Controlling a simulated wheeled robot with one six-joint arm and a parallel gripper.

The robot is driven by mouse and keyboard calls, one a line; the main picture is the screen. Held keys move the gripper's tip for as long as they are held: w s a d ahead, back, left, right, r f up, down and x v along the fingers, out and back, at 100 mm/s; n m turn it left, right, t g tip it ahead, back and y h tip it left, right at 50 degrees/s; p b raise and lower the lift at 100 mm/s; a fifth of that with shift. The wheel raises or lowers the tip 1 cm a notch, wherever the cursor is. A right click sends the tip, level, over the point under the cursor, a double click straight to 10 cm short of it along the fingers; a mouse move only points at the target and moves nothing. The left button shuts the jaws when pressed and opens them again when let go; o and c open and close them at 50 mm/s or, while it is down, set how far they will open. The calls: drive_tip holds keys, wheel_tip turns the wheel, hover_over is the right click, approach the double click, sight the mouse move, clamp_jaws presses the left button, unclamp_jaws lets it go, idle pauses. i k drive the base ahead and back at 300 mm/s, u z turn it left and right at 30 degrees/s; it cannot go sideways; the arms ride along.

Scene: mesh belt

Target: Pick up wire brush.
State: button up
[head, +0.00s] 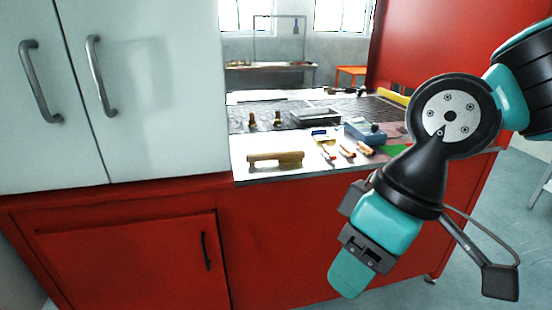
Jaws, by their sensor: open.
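The likely wire brush is a long wooden-handled tool (275,158) lying at the near edge of the bench top, left of the middle of the head view. I cannot make out any bristles on it. My gripper (488,268) hangs at the lower right, in front of the red bench front. It is apart from the tool, to its right and nearer to me. One dark finger shows spread out to the right; the rest of the gripper is partly hidden by my wrist. The gripper holds nothing that I can see.
Several small orange-handled tools (347,151) and a blue box (366,132) lie right of the wooden tool. A grey tray (316,117) sits behind on the dark mesh belt (345,109). A tall white cabinet (150,90) stands close on the left.

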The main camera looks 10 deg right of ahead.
sight(289, 156)
drive_tip(key=u, duration=0.05)
drive_tip(key=i, duration=1.3)
drive_tip(key=z, duration=0.05)
